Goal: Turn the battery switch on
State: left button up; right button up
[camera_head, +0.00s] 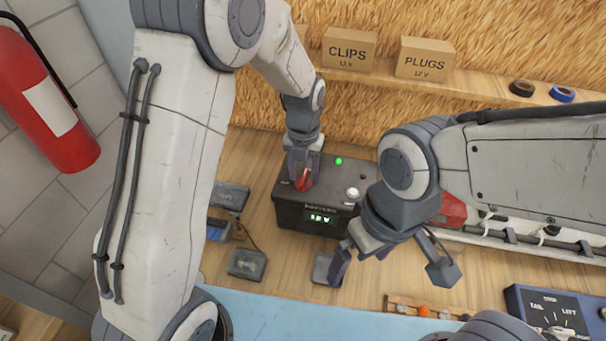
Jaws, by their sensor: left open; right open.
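The black battery box (310,216) stands on the wooden bench, with a small lit display on its front. A red switch (305,181) sits on its top at the left. A green light (338,161) glows at the back of the top, and a white knob (352,194) is at the right. My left gripper (302,172) is open, pointing down over the red switch with its fingers around or right beside it; contact cannot be told. My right gripper (392,268) is open and empty, in front and to the right of the box. The switch is partly hidden by the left fingers.
Cardboard boxes marked CLIPS (348,50) and PLUGS (425,60) and tape rolls (562,93) are on the back shelf. A fire extinguisher (45,100) hangs at left. Small dark parts (247,264) lie left of the battery. A blue control box (548,308) stands front right.

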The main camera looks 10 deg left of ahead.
pick_arm(q)
jog(key=shift+r+p, duration=2.15)
jog(key=shift+r, duration=0.7)
pick_arm(e)
notch_tip(320, 180, up, 5)
jog(key=shift+f, duration=0.1)
pick_arm(q)
jog(key=shift+s+f, duration=0.1)
pick_arm(e)
jog(key=shift+f, duration=0.15)
pick_arm(q)
jog(key=shift+s+d+n+b, duration=0.25)
jog(key=shift+s+n+b, duration=0.15)
jog(key=shift+n, duration=0.1)
pick_arm(e)
notch_tip(320, 180, down, 12)
jog(key=b, duration=1.2)
jog(key=shift+f, duration=0.25)
pick_arm(q)
jog(key=s+d+f+n, duration=0.1)
jog(key=s+n, duration=1.1)
jog(key=n, duration=0.2)
jog(key=s+d+f+n+h, duration=0.1)
jog(key=s+n, duration=1.1)
jog(key=n, duration=0.3)
jog(key=shift+s+d+f, duration=0.25)
jog(key=shift+s, duration=0.1)
pick_arm(e)
jog(key=shift+c, duration=0.3)
